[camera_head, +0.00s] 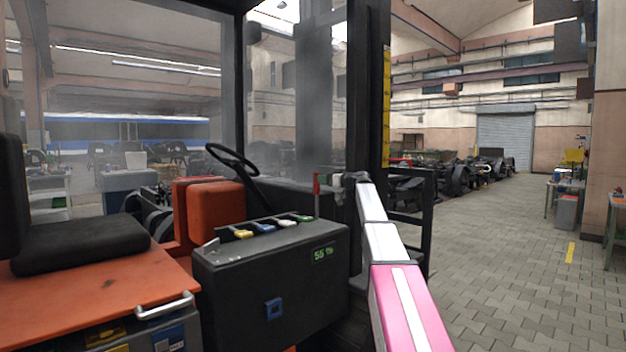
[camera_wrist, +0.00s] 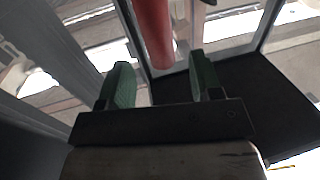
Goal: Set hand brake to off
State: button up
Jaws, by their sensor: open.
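A red rounded bar (camera_wrist: 153,30), which looks like the hand brake lever's grip, comes down from the top of the wrist view. Its lower end shows between the two green fingertips of my gripper (camera_wrist: 161,80). The fingers are open with a gap on both sides of the bar. I cannot tell how deep the bar sits between them. In the head view a small red upright piece (camera_head: 317,183) shows at the end of my arm, beside the vehicle's dark post.
The vehicle's cab has a black control box (camera_head: 270,285) with coloured switches and a "55 %" display, a steering wheel (camera_head: 232,160), an orange seat base (camera_head: 95,285) and dark posts. Paved floor (camera_head: 500,250) lies free to the right. Bogies (camera_head: 455,178) stand behind.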

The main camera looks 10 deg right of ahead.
jog(key=x, duration=0.7)
jog(key=shift+s, duration=0.15)
grip_shut()
